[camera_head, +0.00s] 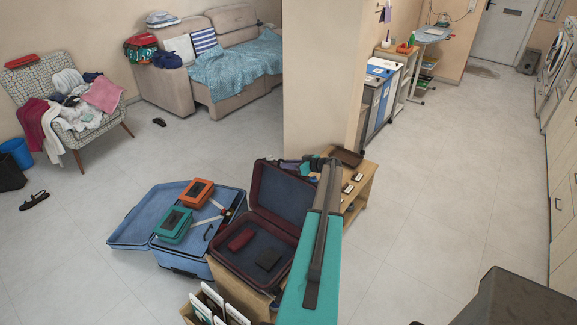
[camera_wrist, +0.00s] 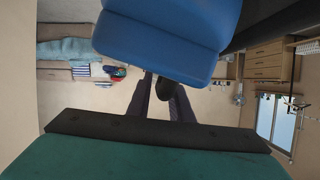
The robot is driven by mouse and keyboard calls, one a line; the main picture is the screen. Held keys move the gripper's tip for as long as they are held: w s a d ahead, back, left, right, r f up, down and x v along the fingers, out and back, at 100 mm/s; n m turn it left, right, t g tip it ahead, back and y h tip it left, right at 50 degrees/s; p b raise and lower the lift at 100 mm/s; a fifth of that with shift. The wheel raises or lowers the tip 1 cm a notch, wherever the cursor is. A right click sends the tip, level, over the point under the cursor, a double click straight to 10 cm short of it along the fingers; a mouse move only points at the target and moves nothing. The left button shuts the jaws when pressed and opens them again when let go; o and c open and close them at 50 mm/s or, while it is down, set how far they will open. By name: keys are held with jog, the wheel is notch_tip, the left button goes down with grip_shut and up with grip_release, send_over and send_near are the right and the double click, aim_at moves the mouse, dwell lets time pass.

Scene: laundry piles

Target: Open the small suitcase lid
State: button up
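The small suitcase (camera_head: 224,264), dark maroon with a dark blue lining, shows in the head view at the lower middle. Its lid (camera_head: 285,196) stands raised at the back. A red pouch (camera_head: 241,240) and a dark flat item (camera_head: 268,258) lie inside. A teal body with a dark bar covers its right side. In the wrist view, the two dark fingers of my gripper (camera_wrist: 164,88) stand apart with a visible gap. A rounded black shape lies by their tips, below a large blue surface (camera_wrist: 165,45); I cannot tell whether they touch it.
A larger open blue suitcase (camera_head: 128,228) lies left of the small one, holding an orange case (camera_head: 197,192) and a teal case (camera_head: 173,225). A wooden bench (camera_head: 358,190) stands behind to the right. Open floor (camera_head: 420,220) lies to the right.

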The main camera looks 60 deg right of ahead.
jog(key=shift+s+r, duration=0.1)
jog(key=shift+s, duration=0.05)
jog(key=b+v, duration=0.5)
jog(key=v, duration=0.8)
jog(key=shift+s, duration=0.25)
